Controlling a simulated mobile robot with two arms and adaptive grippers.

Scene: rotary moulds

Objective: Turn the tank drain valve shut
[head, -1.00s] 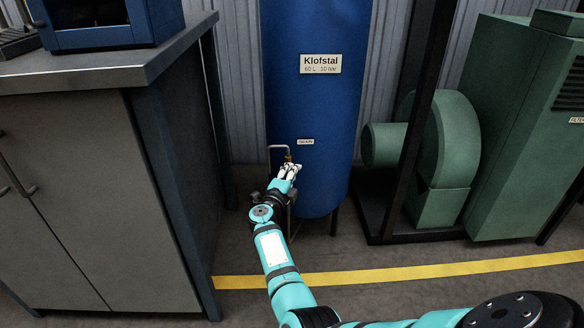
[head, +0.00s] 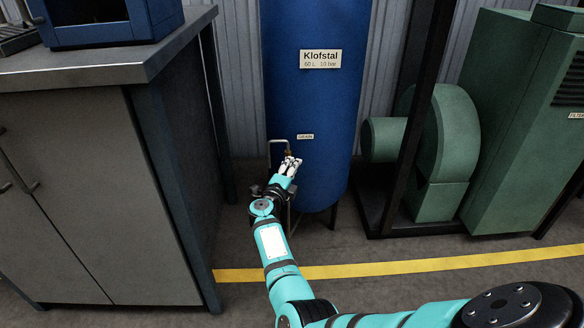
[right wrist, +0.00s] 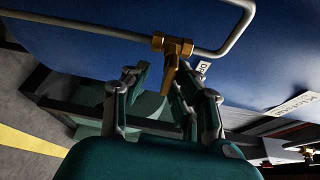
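The brass drain valve (right wrist: 172,44) sits on a thin grey pipe (right wrist: 232,40) at the lower front of the blue tank (head: 310,110). Its brass lever (right wrist: 168,78) points down towards my gripper in the right wrist view. My right gripper (head: 289,165) is at the valve, which it mostly hides in the head view. In the right wrist view its fingers (right wrist: 160,82) are apart, one on each side of the lever. The right finger is close to the lever; I cannot tell whether it touches. My left gripper is in no view.
A grey cabinet (head: 75,180) with a metal worktop stands to the left. A green blower (head: 445,140) and a dark upright post (head: 415,110) stand to the right of the tank. A yellow floor line (head: 400,267) crosses open floor in front.

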